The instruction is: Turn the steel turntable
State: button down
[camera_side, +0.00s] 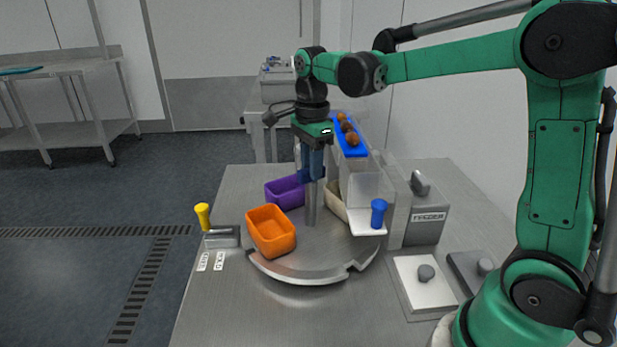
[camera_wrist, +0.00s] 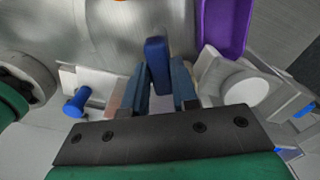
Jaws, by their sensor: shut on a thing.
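The steel turntable (camera_side: 325,258) is a round plate with a notched rim on the bench. An orange tray (camera_side: 270,232), a purple tray (camera_side: 285,192) and a partly hidden beige tray (camera_side: 337,202) stand on it. A steel post (camera_side: 310,207) rises from its middle. My gripper (camera_side: 312,172) points down above the post. It is shut on a blue handle (camera_wrist: 157,62), seen between the fingers in the wrist view. The gripper hides most of the handle in the side view. The purple tray (camera_wrist: 226,22) also shows at the wrist view's top right.
A yellow-knobbed lever (camera_side: 203,217) stands at the turntable's left, beside two small labels. The feeder (camera_side: 428,220) stands right, with a blue chute (camera_side: 349,138) holding brown dates and a blue knob (camera_side: 378,212) near the turntable. Plates with grey knobs (camera_side: 424,282) lie front right.

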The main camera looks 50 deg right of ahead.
jog(key=shift+m, duration=7.1)
jog(key=c, duration=0.7)
grip_release()
jog(key=shift+r, duration=2.8)
jog(key=shift+o, duration=0.3)
